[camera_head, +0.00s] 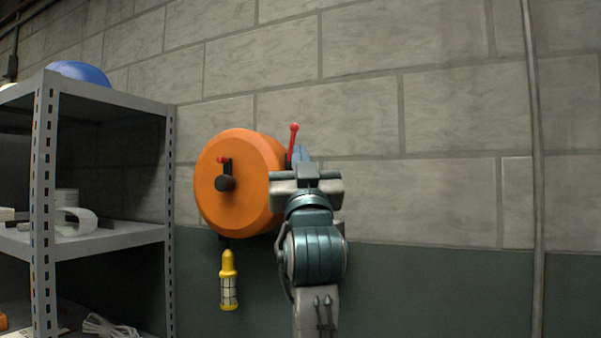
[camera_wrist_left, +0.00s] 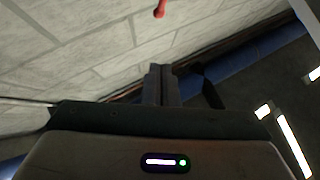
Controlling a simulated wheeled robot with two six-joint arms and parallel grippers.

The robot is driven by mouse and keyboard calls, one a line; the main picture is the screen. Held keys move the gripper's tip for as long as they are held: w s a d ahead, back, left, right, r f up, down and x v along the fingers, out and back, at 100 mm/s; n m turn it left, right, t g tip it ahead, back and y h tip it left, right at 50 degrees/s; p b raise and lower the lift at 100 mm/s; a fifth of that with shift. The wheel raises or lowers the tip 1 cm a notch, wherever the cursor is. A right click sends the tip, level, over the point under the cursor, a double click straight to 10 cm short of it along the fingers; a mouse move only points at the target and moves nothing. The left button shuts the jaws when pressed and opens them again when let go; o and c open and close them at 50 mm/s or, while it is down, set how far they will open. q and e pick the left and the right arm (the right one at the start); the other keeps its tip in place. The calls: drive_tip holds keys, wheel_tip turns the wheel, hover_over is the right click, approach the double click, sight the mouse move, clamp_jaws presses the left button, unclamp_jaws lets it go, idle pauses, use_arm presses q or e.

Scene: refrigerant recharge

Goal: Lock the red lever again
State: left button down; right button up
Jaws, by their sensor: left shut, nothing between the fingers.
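The red lever (camera_head: 292,142) stands nearly upright with a round knob on top, just behind the right edge of the orange drum (camera_head: 262,165) on the wall. Its red end also shows at the top of the left wrist view (camera_wrist_left: 160,9). My left gripper (camera_head: 300,154) is beside the lever, at its lower right in the head view, and hides the lever's base. In the left wrist view the gripper's fingers (camera_wrist_left: 160,84) are together with nothing between them, and the lever end is apart from them. My right gripper is not in view.
A black hub with a small red handle (camera_head: 222,160) is on the drum's front. A yellow lamp (camera_head: 228,281) hangs below it. A metal shelf (camera_head: 110,240) with a blue helmet (camera_head: 79,72) stands at the left. A vertical pipe (camera_head: 536,150) runs up the wall at the right.

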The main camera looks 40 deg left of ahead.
use_arm(q)
drive_tip(key=shift+s+d+f, duration=0.25)
drive_tip(key=shift+s+f, duration=0.05)
drive_tip(key=shift+f, duration=0.25)
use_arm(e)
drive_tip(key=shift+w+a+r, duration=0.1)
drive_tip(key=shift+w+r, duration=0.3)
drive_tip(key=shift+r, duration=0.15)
use_arm(q)
drive_tip(key=shift+a, duration=0.1)
